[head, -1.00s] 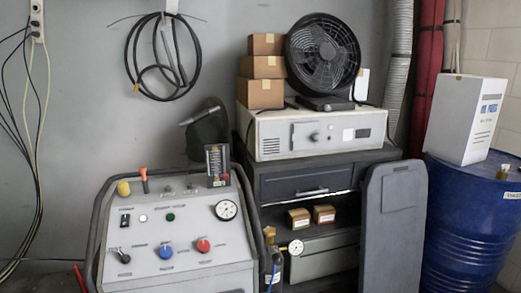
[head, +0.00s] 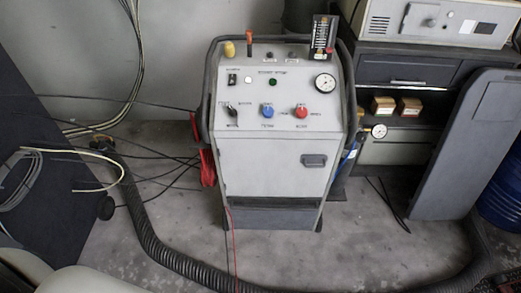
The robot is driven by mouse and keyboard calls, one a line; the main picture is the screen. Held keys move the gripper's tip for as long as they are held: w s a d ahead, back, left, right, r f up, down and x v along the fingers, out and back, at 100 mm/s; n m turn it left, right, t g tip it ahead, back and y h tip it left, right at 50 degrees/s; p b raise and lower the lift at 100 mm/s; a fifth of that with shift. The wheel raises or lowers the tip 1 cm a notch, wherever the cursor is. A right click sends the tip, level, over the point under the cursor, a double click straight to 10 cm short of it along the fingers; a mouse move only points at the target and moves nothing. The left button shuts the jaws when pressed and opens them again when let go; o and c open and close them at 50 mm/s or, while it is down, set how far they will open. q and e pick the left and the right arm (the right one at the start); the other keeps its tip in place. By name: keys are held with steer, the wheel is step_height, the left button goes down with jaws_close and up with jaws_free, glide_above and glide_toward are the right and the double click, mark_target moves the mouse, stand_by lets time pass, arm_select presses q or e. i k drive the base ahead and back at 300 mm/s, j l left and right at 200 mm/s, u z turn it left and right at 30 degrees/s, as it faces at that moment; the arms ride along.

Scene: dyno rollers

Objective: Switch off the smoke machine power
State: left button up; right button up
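The grey machine (head: 272,170) stands upright on the floor in the middle of the head view. The switch's position is too small to tell, and I cannot read the labels. Neither of my grippers shows.
A ribbed black hose (head: 150,235) and cables lie on the floor left of and before the machine. A dark cabinet (head: 385,68) stands at right with a grey panel (head: 466,145) before it. A blue drum (head: 506,195) is at the right edge.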

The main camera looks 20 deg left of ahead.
mark_target(232, 80)
steer(key=k+j+z, duration=0.1)
steer(key=k+j, duration=0.15)
steer(key=j, duration=0.25)
steer(key=k+j, duration=0.25)
steer(key=j, duration=0.3)
steer(key=k+j+z, duration=0.15)
steer(key=j, duration=0.35)
steer(key=k+j+z, duration=0.1)
steer(key=k+j, duration=0.6)
steer(key=j, duration=0.2)
steer(key=z, duration=0.35)
steer(key=i+j+z, duration=0.25)
steer(key=z, duration=0.15)
steer(key=i+j+z, duration=0.25)
steer(key=z, duration=0.15)
steer(key=i+j, duration=0.15)
steer(key=j, duration=0.15)
steer(key=i+j+z, duration=0.1)
steer(key=j, duration=0.2)
steer(key=i+j, duration=0.15)
steer(key=j, duration=0.15)
steer(key=i+j, duration=0.15)
steer(key=j, duration=0.15)
steer(key=z, duration=0.05)
